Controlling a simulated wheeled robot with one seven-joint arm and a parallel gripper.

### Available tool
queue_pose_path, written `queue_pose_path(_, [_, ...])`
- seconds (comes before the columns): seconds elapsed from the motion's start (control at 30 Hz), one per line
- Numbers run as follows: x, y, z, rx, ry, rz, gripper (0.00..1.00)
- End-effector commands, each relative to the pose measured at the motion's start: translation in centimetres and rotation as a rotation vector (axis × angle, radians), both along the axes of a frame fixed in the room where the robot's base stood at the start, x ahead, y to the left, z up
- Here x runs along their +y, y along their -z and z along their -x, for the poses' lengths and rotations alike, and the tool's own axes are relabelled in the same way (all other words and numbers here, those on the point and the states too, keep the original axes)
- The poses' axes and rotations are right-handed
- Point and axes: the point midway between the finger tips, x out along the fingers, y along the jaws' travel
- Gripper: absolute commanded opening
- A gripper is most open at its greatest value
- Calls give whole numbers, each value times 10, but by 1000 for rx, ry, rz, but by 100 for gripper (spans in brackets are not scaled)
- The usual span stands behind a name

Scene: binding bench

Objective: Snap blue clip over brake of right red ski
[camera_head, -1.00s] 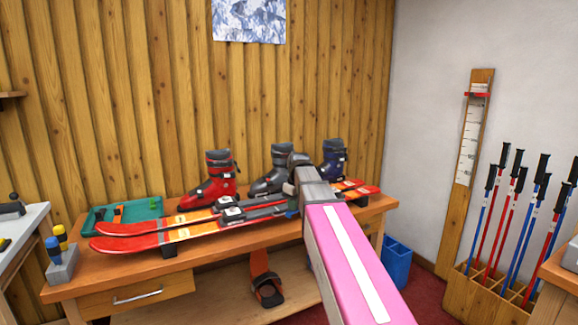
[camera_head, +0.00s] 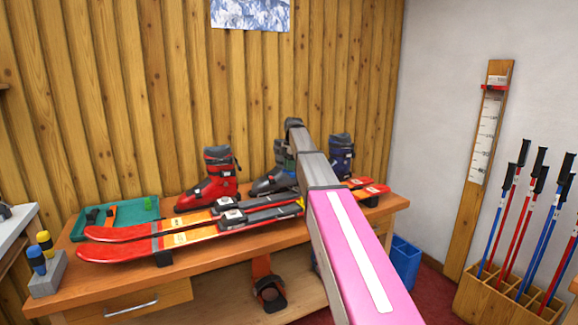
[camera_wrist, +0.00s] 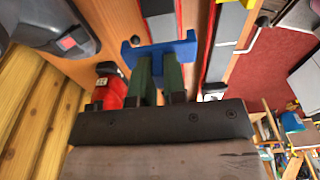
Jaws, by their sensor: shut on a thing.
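The blue clip (camera_wrist: 186,49) is between the green fingers of my gripper (camera_wrist: 160,78) in the wrist view. My gripper is shut on it. Two red skis lie side by side on the bench; the nearer ski (camera_head: 120,249) and farther ski (camera_head: 120,233) show in the head view. In the wrist view, the clip is over the gap and edges near the skis, with a grey-topped, red-edged ski (camera_wrist: 232,30) to its right. My arm hides the gripper and clip in the head view.
A red boot (camera_head: 213,180), grey boot (camera_head: 268,182) and dark blue boot (camera_head: 341,155) stand behind the skis. A green tray (camera_head: 148,212) and grey bottle holder (camera_head: 47,277) are at left on the wooden bench (camera_head: 215,262). A blue bin (camera_head: 404,263) stands beyond its right end.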

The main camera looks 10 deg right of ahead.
Motion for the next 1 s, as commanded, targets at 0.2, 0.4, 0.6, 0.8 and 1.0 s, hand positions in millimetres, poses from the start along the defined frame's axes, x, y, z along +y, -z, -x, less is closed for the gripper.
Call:
queue_pose_path(0.2, [0, 14, 1, 0, 2, 0, 0])
queue_pose_path(0.4, [0, 30, 1, 0, 3, 0, 0])
queue_pose_path(0.6, [0, 47, 1, 0, 3, 0, 0])
queue_pose_path(0.8, [0, 62, 0, 0, 3, 0, 0])
queue_pose_path(1.0, [0, 66, 0, -1, 3, 1, 0])
